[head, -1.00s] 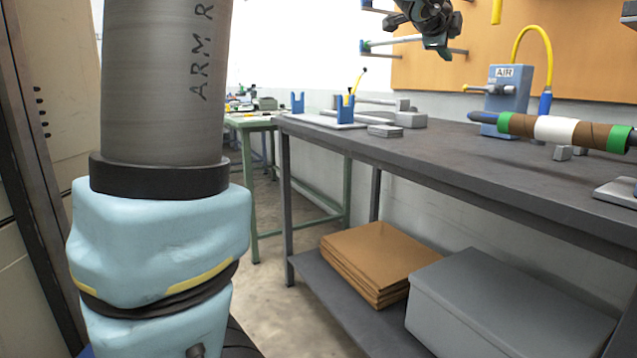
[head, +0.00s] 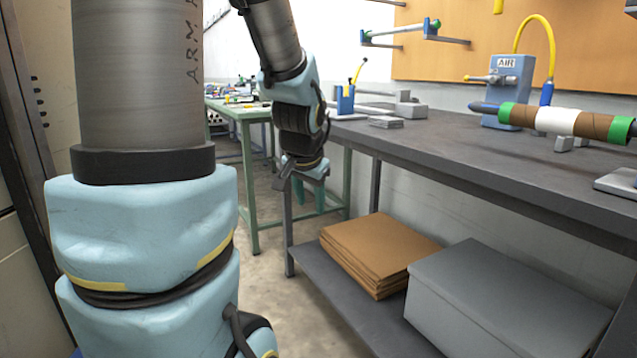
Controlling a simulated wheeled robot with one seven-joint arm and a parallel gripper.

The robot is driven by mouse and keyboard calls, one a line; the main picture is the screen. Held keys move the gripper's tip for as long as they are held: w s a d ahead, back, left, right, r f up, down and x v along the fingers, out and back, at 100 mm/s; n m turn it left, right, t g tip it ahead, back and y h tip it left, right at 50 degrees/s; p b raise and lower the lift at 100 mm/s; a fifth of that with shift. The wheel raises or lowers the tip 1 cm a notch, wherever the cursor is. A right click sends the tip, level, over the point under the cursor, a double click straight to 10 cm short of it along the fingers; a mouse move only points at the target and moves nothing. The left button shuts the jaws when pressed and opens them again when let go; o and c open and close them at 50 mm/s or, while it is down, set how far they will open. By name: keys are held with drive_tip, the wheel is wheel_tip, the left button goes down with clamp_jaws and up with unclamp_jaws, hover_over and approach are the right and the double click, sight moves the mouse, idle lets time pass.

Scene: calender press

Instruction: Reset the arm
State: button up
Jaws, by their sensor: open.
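My arm comes down from the top of the head view, folded, with a large grey link and pale blue joint covers filling the left. My gripper (head: 302,178) hangs at the end of the far part of the arm, pointing downward. It is open, and I see nothing held in it. It shows in front of the left end of the grey workbench (head: 470,160), with the green table (head: 240,112) behind it. I cannot tell how close it is to either. The fingertips are small and partly lost against the background.
On the bench are a blue AIR unit (head: 507,88), a brown roll (head: 592,126) with green ends, and a blue holder (head: 345,100). Brown sheets (head: 375,250) and a grey box (head: 505,305) lie on the lower shelf. Floor shows between the tables.

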drive_tip(key=s+a+f+n+g, duration=0.3)
drive_tip(key=s+a+f+n, duration=0.25)
drive_tip(key=s, duration=0.35)
wheel_tip(320, 180, down, 12)
drive_tip(key=s+g+b, duration=0.1)
drive_tip(key=s+b, duration=0.2)
drive_tip(key=b, duration=0.7)
wheel_tip(320, 180, up, 32)
drive_tip(key=p, duration=3.1)
drive_tip(key=shift+w+d+p, duration=0.25)
drive_tip(key=shift+d+p, duration=0.05)
drive_tip(key=shift+p, duration=0.1)
